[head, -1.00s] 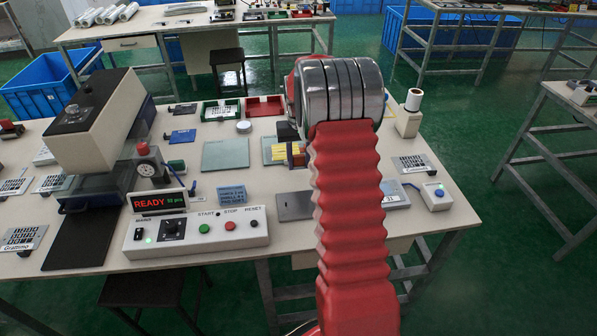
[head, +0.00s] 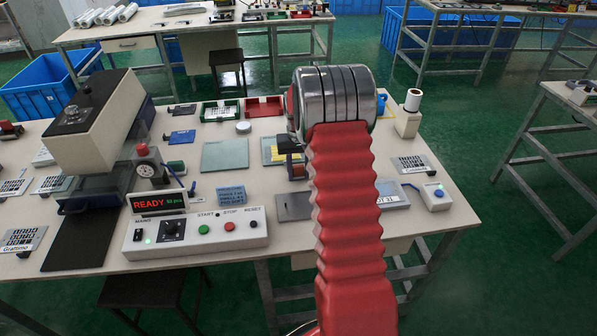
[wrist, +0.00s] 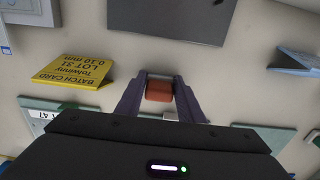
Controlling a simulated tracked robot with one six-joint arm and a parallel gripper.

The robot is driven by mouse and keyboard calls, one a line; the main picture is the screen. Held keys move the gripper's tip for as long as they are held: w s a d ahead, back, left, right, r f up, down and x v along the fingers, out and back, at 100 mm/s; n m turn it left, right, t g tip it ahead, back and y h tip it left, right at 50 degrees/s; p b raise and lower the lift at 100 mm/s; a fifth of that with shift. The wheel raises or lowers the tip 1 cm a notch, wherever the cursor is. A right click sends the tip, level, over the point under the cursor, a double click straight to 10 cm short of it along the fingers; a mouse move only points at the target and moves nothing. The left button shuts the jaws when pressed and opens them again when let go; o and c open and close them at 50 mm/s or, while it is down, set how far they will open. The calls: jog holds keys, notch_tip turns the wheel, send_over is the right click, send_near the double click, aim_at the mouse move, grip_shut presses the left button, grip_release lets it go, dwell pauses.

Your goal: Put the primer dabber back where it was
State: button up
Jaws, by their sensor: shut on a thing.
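My gripper (wrist: 160,82) shows in the wrist view with its two dark fingers shut on a small reddish block-like thing, which I take to be the primer dabber (wrist: 159,91). Only its reddish end shows between the fingers; the rest is hidden. In the head view my gripper (head: 291,147) is a dark shape just left of my arm, beside the pale green plate with the yellow card (head: 271,150).
The yellow batch card (wrist: 75,71) leans left of the fingers in the wrist view. A grey plate (wrist: 165,18) lies ahead. The control box (head: 197,231) stands at the front. A white spool holder (head: 408,118) stands right of my arm. Bare tabletop surrounds the fingers.

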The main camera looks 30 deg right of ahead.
aim_at(298, 168)
jog(key=o, duration=1.1)
jog(key=shift+f, duration=0.1)
notch_tip(298, 168, up, 12)
dwell(0.4)
jog(key=shift+a+r, duration=0.1)
jog(key=shift+r, duration=0.1)
